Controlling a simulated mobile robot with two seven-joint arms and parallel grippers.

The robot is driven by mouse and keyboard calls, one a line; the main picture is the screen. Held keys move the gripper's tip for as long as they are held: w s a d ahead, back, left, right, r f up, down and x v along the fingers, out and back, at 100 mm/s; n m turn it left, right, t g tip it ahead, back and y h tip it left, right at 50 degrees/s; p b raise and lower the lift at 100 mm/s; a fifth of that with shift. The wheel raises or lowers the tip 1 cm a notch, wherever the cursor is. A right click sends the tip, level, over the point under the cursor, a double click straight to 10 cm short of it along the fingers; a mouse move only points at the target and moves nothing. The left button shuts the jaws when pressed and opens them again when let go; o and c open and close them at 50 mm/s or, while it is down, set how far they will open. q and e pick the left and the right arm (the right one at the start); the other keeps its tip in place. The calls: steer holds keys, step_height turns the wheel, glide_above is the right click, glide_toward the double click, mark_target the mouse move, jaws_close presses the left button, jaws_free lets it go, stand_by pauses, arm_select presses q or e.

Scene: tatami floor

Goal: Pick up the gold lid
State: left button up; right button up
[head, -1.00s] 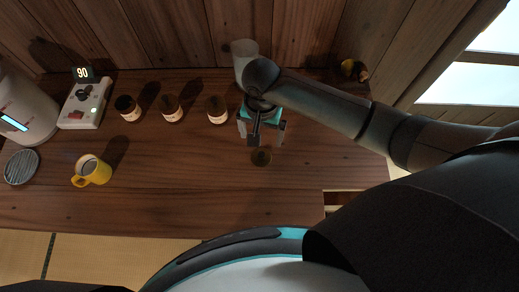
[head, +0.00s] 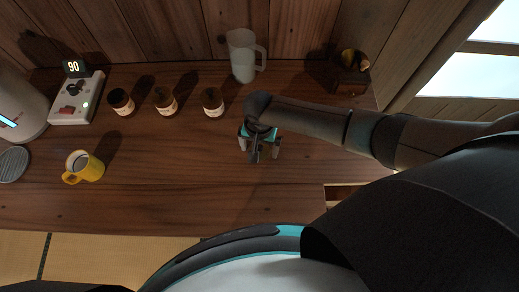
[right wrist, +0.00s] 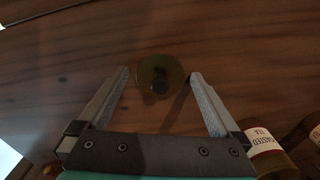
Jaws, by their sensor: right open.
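The gold lid (right wrist: 160,75) is a small round disc lying on the wooden table, seen in the right wrist view. My right gripper (right wrist: 160,76) is open and empty. Its two fingertips are on either side of the lid, with a gap to each. I cannot tell how high the fingertips are above the table. In the head view my right gripper (head: 260,155) hides the lid beneath it. My left gripper is in neither view.
Behind the gripper stand three labelled jars (head: 165,101) and a translucent pitcher (head: 242,57). A yellow mug (head: 84,167), a white scale (head: 77,100) and a kettle (head: 18,108) are at the left. A dark wooden box (head: 350,77) is at the back right. The table's front middle is clear.

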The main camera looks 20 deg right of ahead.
steer(key=c, duration=1.2)
steer(key=shift+r, duration=0.1)
steer(key=shift+c, duration=0.2)
